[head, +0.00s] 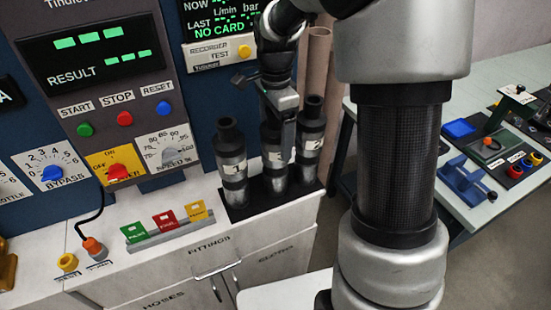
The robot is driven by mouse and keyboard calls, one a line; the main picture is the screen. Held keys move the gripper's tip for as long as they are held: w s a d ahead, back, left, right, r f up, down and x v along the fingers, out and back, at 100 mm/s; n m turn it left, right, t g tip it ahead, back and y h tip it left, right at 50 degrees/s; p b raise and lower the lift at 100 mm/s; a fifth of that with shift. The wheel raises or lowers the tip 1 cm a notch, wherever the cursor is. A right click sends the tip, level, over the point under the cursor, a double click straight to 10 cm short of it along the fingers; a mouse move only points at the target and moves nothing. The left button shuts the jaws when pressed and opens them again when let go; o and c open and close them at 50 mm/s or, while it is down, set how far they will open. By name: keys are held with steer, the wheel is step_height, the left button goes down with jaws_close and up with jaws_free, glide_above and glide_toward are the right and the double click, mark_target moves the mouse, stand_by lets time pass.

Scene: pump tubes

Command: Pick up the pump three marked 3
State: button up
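Three grey and black pump tubes stand upright in a black holder (240,212) on the white counter. The left tube (233,172) is marked 1 and the right tube (311,145) is marked 2. The middle tube, pump three (273,172), has a partly covered label that looks like a 3. My gripper (287,142) points down at the middle tube, and a finger covers part of its right side. The view does not show whether the fingers are apart or closed on the tube.
The tubes stand close on both sides of my gripper. A control panel (105,75) rises behind and left. Green, red and yellow cards (165,221) stand on the counter at left. A side table (480,212) with blue fixtures is at right.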

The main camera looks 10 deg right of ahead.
jaws_close()
steer(key=shift+w+r, duration=0.15)
steer(key=shift+r, duration=0.15)
